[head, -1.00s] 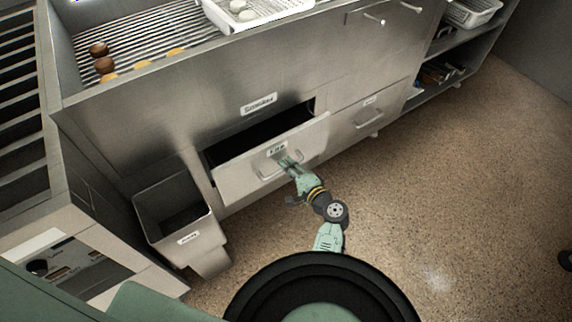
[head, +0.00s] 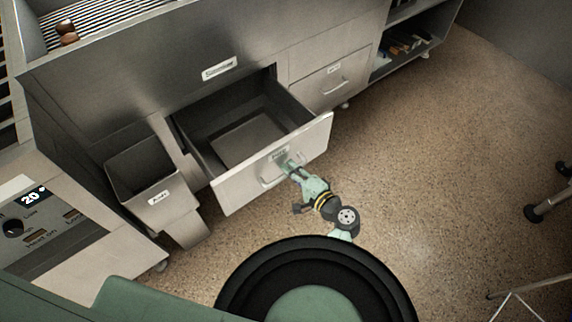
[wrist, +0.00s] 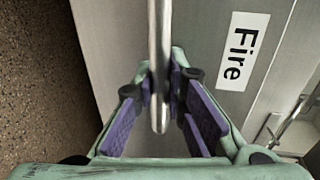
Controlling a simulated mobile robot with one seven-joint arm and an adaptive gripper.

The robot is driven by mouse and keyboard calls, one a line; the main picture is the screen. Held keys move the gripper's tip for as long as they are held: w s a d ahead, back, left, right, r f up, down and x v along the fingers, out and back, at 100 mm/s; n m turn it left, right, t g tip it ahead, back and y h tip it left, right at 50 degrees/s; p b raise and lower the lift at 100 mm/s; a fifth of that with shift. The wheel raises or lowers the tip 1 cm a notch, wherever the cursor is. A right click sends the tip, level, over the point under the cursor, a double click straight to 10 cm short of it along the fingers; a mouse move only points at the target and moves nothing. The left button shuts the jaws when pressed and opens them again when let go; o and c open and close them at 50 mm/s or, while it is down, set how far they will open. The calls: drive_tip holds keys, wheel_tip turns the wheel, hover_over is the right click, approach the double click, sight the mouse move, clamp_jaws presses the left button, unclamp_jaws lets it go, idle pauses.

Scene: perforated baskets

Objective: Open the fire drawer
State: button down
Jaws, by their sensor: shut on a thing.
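The fire drawer (head: 238,188) is pulled well out of the steel counter in the head view, and its empty-looking inside shows. Its "Fire" label (wrist: 241,50) is clear in the wrist view, with the metal bar handle (wrist: 160,60) beside it. The handle also shows on the drawer front in the head view (head: 266,183). My gripper (head: 292,166) is at the drawer front, shut on the handle. In the wrist view the purple-padded fingers (wrist: 160,95) stand on both sides of the bar.
A labelled metal bin (head: 146,170) hangs left of the drawer. A shut drawer (head: 332,82) is to the right, then an open shelf (head: 405,48). A control panel (head: 45,225) is at the left. Speckled floor (head: 440,150) is free at right; stand legs (head: 545,205) are at the far right.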

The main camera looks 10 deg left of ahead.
drive_tip(key=shift+s+d, duration=0.45)
drive_tip(key=shift+d, duration=0.1)
drive_tip(key=c, duration=1.6)
unclamp_jaws()
